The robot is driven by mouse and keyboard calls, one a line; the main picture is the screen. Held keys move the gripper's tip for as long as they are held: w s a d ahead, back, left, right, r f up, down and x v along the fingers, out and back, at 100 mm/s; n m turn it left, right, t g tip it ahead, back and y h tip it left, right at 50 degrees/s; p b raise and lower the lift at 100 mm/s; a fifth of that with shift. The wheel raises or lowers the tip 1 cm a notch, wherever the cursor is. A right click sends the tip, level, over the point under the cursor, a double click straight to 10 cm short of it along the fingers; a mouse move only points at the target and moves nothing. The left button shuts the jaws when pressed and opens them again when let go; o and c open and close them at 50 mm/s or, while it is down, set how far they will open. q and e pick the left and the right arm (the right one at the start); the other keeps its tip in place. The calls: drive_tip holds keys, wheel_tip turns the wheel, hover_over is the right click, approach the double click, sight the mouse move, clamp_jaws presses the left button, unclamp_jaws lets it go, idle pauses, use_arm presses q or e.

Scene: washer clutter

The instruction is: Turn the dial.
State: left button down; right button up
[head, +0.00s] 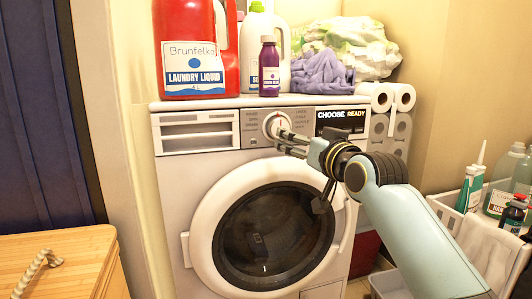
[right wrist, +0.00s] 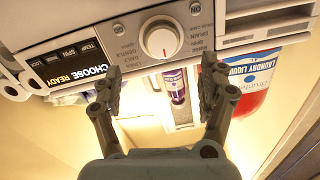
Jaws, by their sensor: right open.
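The white round dial (head: 277,123) with a red pointer line sits on the washer's control panel, between the drawer and the display. In the head view its pointer is near upright. My right gripper (head: 286,141) is at the dial's lower right, partly over its edge. In the right wrist view, which is upside down, the whole dial (right wrist: 160,38) shows beyond the fingertips. The two fingers (right wrist: 158,78) are spread apart with nothing between them, and I see no contact with the dial. My left gripper is not in view.
The display (head: 342,122) reads "CHOOSE READY". A red laundry bottle (head: 186,45), a purple bottle (head: 269,67), a white bottle and cloths stand on the washer (head: 176,193). Paper rolls (head: 403,98) are at its right. A bin of bottles is far right, a wooden box (head: 70,255) lower left.

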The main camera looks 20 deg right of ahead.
drive_tip(key=w+b, duration=0.1)
drive_tip(key=w, duration=0.2)
drive_tip(key=w+b, duration=0.1)
drive_tip(key=w, duration=0.3)
drive_tip(key=w+a+b, duration=0.1)
drive_tip(key=w+b, duration=0.1)
drive_tip(key=w, duration=0.1)
drive_tip(key=shift+w+r, duration=0.35)
drive_tip(key=shift+r, duration=0.05)
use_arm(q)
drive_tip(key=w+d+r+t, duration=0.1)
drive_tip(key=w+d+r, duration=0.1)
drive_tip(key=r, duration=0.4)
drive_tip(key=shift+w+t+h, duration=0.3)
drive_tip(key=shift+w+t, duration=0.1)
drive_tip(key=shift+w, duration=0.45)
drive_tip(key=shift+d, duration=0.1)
use_arm(e)
drive_tip(key=c, duration=1.2)
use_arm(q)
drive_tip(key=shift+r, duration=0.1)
use_arm(e)
drive_tip(key=shift+r, duration=0.1)
